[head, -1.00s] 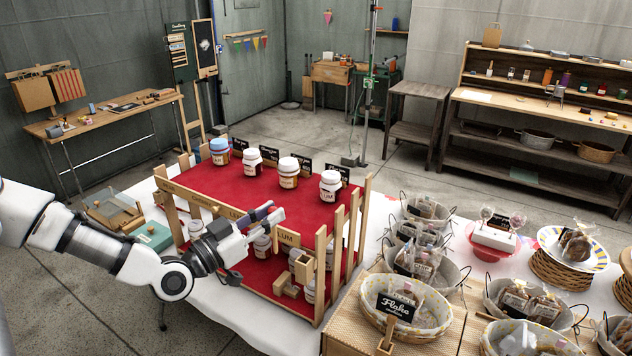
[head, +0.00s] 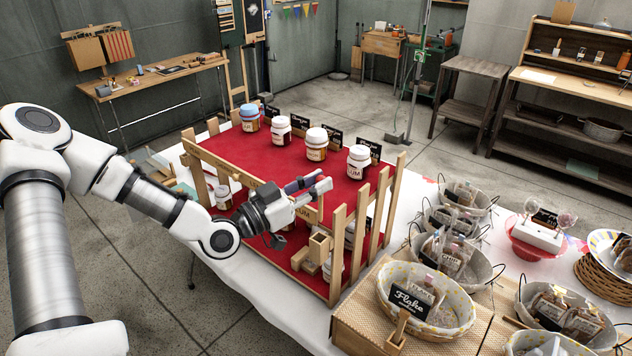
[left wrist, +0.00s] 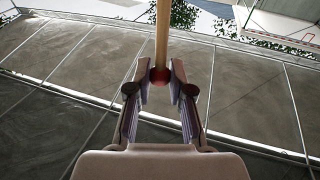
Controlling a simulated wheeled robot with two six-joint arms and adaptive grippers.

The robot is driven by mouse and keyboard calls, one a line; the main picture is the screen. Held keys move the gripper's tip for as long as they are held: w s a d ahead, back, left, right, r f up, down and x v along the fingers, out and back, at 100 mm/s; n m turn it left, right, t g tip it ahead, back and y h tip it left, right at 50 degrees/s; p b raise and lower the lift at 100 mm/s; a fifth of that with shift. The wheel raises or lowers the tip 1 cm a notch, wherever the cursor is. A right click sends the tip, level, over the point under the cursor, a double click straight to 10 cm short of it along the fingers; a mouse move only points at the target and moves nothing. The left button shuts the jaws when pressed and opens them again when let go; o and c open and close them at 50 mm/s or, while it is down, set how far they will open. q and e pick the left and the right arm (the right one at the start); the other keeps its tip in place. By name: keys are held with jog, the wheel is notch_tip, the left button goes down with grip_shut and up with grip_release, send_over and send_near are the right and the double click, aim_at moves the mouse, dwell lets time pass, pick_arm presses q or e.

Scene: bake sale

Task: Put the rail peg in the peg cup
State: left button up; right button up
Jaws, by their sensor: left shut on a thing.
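The rail peg (left wrist: 162,35), a pale wooden rod with a red end, stands between the fingers of my left gripper (left wrist: 160,82) in the left wrist view. My left gripper is shut on it near the red end. In the head view my left gripper (head: 308,187) is over the front of the red-covered stand, with its fingers pointing right; the peg is hard to make out there. The peg cup (head: 319,246), a small square wooden holder, is at the stand's front, just below the gripper in the picture. My right gripper is not in view.
Several lidded jars (head: 316,145) line the red stand's (head: 235,155) upper shelf, with more below. Upright wooden slats (head: 338,255) rise at its right end, close to the cup. Baskets (head: 425,300) of wrapped goods crowd the table to the right.

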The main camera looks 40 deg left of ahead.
pick_arm(q)
notch_tip(320, 180, down, 3)
jog(key=shift+f+b, duration=0.15)
jog(key=shift+b, duration=0.9)
jog(key=shift+s+a, duration=0.1)
jog(key=shift+s, duration=0.05)
dwell(0.4)
notch_tip(320, 180, down, 8)
jog(key=b, duration=0.6)
jog(key=shift+b, duration=0.4)
dwell(1.9)
jog(key=o, duration=0.8)
jog(key=shift+r, duration=0.2)
jog(key=shift+o, duration=0.2)
